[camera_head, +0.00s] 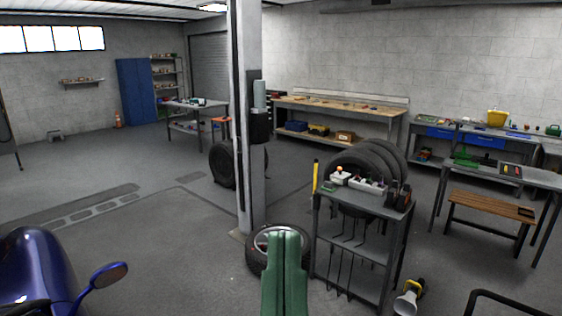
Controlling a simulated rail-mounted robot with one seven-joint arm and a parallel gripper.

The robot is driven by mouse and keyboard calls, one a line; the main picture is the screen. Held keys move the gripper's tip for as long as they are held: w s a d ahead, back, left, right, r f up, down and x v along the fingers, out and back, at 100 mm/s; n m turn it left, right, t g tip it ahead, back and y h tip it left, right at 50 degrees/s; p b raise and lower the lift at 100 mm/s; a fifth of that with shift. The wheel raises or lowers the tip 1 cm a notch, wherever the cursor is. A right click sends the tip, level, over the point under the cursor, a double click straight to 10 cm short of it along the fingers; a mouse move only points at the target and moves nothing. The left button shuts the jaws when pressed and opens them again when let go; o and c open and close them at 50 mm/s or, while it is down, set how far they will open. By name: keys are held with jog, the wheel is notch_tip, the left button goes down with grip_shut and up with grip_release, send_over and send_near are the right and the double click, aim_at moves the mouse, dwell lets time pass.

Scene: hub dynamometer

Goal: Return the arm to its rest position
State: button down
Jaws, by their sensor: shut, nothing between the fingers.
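My gripper (284,238) shows at the bottom middle of the head view as two long green parts side by side, rising from the lower edge. They are shut together, with only a thin dark seam between them and nothing held. Their upper ends overlap the view of a wheel with a tyre (262,262) lying on the floor behind. I cannot tell the distance between them. The rest of my arm is below the frame.
A grey pillar (246,150) stands just left of centre. A grey cart (362,247) with small items on top is close on the right, with upright tyres behind it. A blue car (35,275) is at lower left, and a lamp-like item (409,297) lies on the floor.

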notch_tip(320, 180, up, 19)
jog(key=p, duration=1.5)
jog(key=shift+r+p, duration=0.2)
jog(key=shift+p, duration=0.2)
jog(key=shift+a, duration=0.1)
